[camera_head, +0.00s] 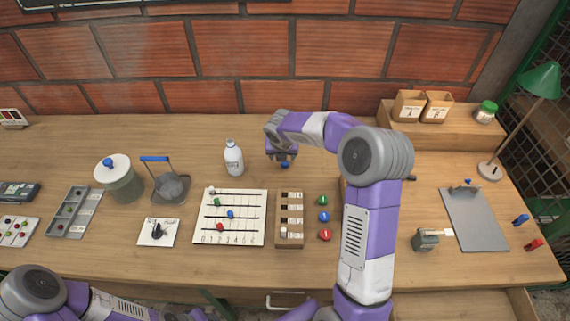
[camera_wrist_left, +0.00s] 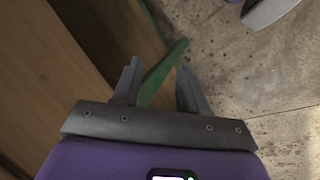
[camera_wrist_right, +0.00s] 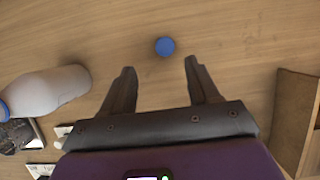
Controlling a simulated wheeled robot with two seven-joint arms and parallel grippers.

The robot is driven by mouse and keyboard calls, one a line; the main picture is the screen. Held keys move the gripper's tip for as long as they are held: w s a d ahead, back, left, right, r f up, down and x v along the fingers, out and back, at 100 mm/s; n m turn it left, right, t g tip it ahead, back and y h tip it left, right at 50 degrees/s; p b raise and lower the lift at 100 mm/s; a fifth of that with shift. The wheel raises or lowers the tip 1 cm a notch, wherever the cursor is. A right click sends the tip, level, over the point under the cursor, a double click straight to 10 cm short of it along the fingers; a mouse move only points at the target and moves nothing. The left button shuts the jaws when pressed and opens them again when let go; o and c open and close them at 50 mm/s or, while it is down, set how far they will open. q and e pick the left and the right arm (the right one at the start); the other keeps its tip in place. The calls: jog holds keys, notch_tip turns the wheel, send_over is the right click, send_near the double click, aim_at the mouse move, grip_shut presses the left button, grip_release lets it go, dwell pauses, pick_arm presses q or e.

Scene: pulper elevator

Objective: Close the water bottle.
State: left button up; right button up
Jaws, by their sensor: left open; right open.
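The white water bottle (camera_head: 233,158) stands upright on the table, left of my right gripper, with no cap visible on its top. The bottle also shows at the left of the right wrist view (camera_wrist_right: 45,92). A small blue cap (camera_wrist_right: 165,46) lies on the table just beyond the open fingertips of my right gripper (camera_wrist_right: 160,66). In the head view, the cap (camera_head: 285,164) is partly hidden under that gripper (camera_head: 282,158). My left gripper (camera_wrist_left: 158,72) is open and low by the table's edge, with nothing held; its fingers are outside the head view.
A board with coloured sliders (camera_head: 231,238) and a wooden slotted box (camera_head: 289,239) stand in front. A glass jar (camera_head: 119,181) and a blue-handled basket (camera_head: 171,187) are to the left. A wooden shelf (camera_head: 440,143) stands at right. The table behind the bottle is clear.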

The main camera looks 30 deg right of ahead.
aim_at(285, 164)
jog(key=shift+x, duration=0.9)
jog(key=x, duration=0.1)
jog(key=b+x, duration=0.1)
jog(key=x, duration=0.1)
jog(key=b+x, duration=0.1)
jog(key=x, duration=0.1)
jog(key=shift+s+d+f, duration=0.15)
jog(key=shift+d+f, duration=0.05)
jog(key=shift+d, duration=0.15)
jog(key=shift+r, duration=0.1)
jog(key=c, duration=1.1)
